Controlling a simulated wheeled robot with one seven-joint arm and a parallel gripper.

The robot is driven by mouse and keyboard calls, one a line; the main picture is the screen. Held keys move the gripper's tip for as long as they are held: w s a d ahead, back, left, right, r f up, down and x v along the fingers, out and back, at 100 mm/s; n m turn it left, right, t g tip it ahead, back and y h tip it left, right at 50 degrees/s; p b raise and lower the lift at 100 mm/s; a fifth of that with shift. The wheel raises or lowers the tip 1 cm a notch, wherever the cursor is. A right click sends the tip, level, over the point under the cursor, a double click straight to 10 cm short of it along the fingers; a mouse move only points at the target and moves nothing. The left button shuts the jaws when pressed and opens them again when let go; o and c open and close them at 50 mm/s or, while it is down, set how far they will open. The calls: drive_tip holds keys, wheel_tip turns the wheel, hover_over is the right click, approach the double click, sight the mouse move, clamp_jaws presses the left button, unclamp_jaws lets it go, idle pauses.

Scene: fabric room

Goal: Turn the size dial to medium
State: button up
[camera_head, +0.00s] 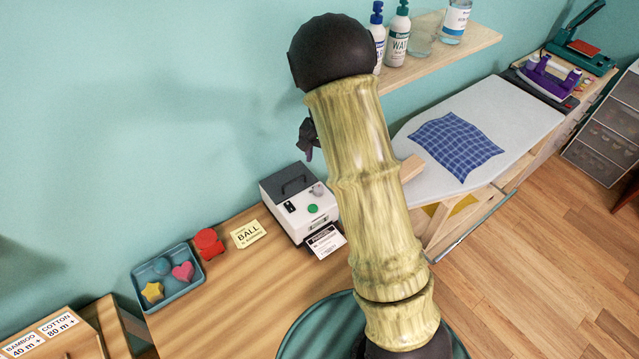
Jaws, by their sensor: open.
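A small white and dark grey machine (283,217) stands on the wooden table against the wall. A grey knob (318,189), which looks like the size dial, sits on its top right, above a green button (313,209). The dial's markings are too small to read, so I cannot tell its setting. A printed label (325,241) lies at the machine's front. My gripper (308,139) shows only as a small dark part left of my arm, above the machine in the picture and apart from the dial. It is open; most of it is hidden behind my arm.
A blue tray (178,292) with colored shapes, a red object (208,243) and a yellow "BALL" card (248,233) lie left of the machine. An ironing board (480,110) with blue checked cloth (455,146) is at right. A shelf (455,45) with bottles overhangs behind.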

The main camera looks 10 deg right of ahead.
sight(318, 188)
drive_tip(key=f+p, duration=0.1)
drive_tip(key=f, duration=0.7)
drive_tip(key=f+p, duration=0.1)
drive_tip(key=f, duration=0.3)
drive_tip(key=shift+w+a+f+p, duration=0.2)
drive_tip(key=shift+a+p, duration=0.1)
drive_tip(key=shift+p, duration=0.05)
drive_tip(key=c, duration=1)
drive_tip(key=shift+n+b, duration=0.45)
drive_tip(key=shift+n, duration=0.05)
drive_tip(key=n+b, duration=0.2)
drive_tip(key=n, duration=0.1)
drive_tip(key=shift+w+f+b, duration=0.1)
drive_tip(key=shift+b, duration=0.25)
drive_tip(key=shift+n+b, duration=1.1)
drive_tip(key=shift+n, duration=1.3)
